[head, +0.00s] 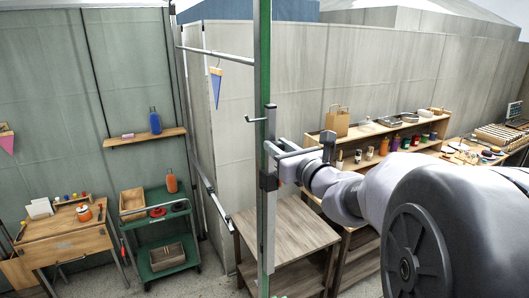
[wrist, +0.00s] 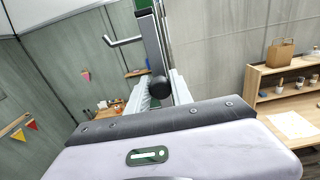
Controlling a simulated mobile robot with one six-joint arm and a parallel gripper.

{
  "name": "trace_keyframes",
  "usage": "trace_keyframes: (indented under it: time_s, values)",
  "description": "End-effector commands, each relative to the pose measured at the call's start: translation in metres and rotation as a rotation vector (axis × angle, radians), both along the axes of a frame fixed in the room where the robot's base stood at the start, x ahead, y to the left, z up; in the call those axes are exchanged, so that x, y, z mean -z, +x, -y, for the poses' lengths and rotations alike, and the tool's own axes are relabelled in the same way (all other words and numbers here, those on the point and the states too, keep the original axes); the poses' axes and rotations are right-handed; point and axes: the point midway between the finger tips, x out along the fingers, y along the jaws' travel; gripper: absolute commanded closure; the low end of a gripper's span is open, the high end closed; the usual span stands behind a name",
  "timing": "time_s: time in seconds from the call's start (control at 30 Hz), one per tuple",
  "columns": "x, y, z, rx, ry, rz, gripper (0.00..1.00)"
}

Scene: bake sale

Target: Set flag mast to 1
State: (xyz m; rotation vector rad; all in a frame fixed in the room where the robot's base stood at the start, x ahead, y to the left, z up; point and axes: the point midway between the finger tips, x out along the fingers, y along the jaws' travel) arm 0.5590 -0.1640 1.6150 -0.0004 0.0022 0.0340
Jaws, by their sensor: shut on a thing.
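The flag mast (head: 265,60) is a tall green post with a grey sliding piece (head: 270,205) and a small hooked arm near its middle. A black round knob (wrist: 158,93) on a dark bar is at the mast in the wrist view. My gripper (wrist: 159,84) has its pale ridged fingers on either side of this knob and is shut on it. In the head view my arm reaches in from the right to the mast, and the fingers are small there. Any numbers on the mast are too small to read.
A blue pennant (head: 216,87) hangs from a bar left of the mast. A wooden table (head: 285,228) stands behind the mast. Shelves with jars and a paper bag (head: 337,122) are at the right. A green cart (head: 165,230) and a wooden desk (head: 65,243) are at the left.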

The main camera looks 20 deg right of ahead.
Motion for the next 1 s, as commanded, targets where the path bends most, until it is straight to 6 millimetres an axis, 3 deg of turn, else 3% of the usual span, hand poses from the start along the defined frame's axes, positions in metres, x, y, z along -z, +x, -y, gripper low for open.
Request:
trace_keyframes:
  time_s: [0.03,0.13,0.53,0.57,0.63,1.0]
  values:
    - [-0.021,0.000,0.000,0.000,-0.001,0.006,1.00]
    - [-0.035,0.000,0.000,-0.001,0.000,0.006,1.00]
    - [-0.039,0.000,0.000,0.000,0.000,0.004,1.00]
    - [-0.039,0.000,0.000,0.000,0.000,0.003,0.69]
    - [-0.039,0.000,0.000,0.000,0.000,0.003,0.56]
    - [-0.038,0.000,0.001,-0.001,0.000,0.002,0.53]
